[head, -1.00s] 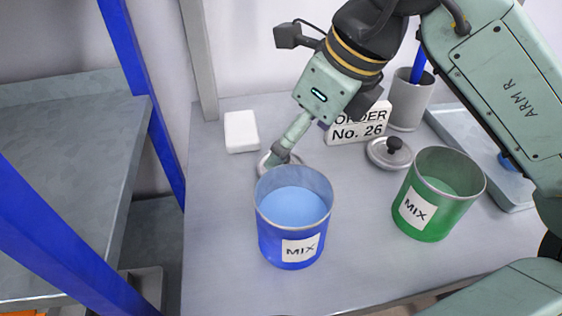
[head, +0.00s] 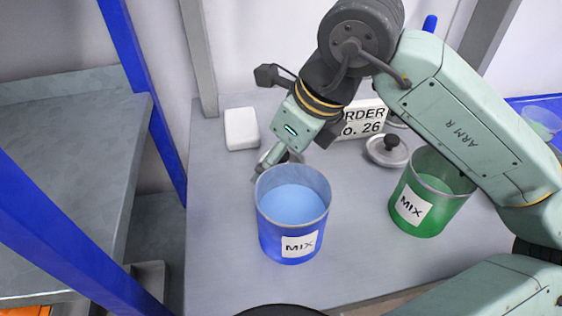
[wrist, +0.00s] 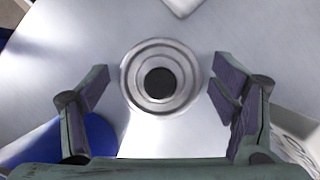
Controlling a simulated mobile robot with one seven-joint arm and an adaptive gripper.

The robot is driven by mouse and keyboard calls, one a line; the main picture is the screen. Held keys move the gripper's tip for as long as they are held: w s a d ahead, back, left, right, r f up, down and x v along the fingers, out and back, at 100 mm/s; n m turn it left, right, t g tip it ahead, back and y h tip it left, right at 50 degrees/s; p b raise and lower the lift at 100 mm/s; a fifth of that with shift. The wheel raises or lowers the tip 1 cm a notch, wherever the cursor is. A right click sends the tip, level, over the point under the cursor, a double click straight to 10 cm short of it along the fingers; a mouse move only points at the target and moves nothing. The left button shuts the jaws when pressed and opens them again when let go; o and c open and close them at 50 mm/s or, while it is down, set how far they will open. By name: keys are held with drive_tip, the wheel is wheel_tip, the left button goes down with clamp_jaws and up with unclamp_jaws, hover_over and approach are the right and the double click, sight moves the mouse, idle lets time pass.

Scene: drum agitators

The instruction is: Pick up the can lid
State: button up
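A round silver can lid with a dark knob (wrist: 161,80) lies on the table, seen from above in the wrist view. In the head view this lid (head: 266,158) is mostly hidden behind the blue can and my gripper. My gripper (wrist: 160,88) is open, with one finger on each side of the lid and gaps between the fingers and its rim. A second lid with a black knob (head: 388,150) lies farther right. The blue can (head: 290,235) labelled MIX holds blue liquid and stands just in front of my gripper. The green can (head: 425,215) stands at the right.
A white block (head: 241,129) lies at the back left of the table. An order sign (head: 362,121) reading No. 26 stands behind my gripper. The table (head: 222,240) is clear left of the blue can.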

drive_tip(key=c, duration=0.6)
drive_tip(key=shift+r, duration=0.1)
drive_tip(key=shift+c, duration=0.2)
